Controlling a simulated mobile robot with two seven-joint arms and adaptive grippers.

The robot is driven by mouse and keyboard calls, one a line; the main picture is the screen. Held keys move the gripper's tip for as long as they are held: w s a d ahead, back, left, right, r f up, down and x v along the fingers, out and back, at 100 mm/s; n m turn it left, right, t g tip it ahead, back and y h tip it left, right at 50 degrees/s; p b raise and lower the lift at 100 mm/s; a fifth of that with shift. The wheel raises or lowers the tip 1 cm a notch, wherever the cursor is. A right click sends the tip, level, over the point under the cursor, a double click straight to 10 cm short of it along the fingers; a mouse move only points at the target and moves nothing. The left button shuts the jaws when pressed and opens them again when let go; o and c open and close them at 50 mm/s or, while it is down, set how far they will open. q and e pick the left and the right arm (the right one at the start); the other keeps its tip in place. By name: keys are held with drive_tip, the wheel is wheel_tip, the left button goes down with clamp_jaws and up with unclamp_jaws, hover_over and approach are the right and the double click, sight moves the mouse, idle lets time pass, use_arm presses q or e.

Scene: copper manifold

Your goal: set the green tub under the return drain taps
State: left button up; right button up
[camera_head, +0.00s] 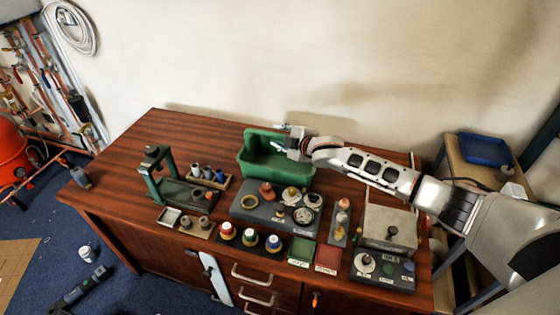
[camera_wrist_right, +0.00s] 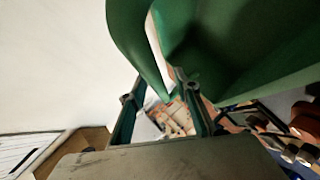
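The green tub (camera_head: 262,170) stands on the back middle of the wooden bench, its tall back wall toward the room wall. It fills the top of the right wrist view (camera_wrist_right: 240,60). My right gripper (camera_head: 281,138) is at the tub's tall back wall, with one finger on each side of it. In the wrist view, my right gripper's fingers (camera_wrist_right: 158,110) stand apart, with a gap visible between them, and I see no clear grip. Copper pipes with red-handled taps (camera_head: 35,70) are on the far left wall; I cannot tell which are return drain taps. My left gripper is not in view.
A green press stand (camera_head: 165,180), a grey parts block (camera_head: 250,212) and several coloured caps (camera_head: 250,237) crowd the bench front. A blue tray (camera_head: 485,150) stands on the right shelf. An orange vessel (camera_head: 12,155) and a power tool (camera_head: 82,288) are on the left floor.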

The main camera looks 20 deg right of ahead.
clamp_jaws()
drive_tip(key=shift+r, duration=0.1)
drive_tip(key=shift+r, duration=0.1)
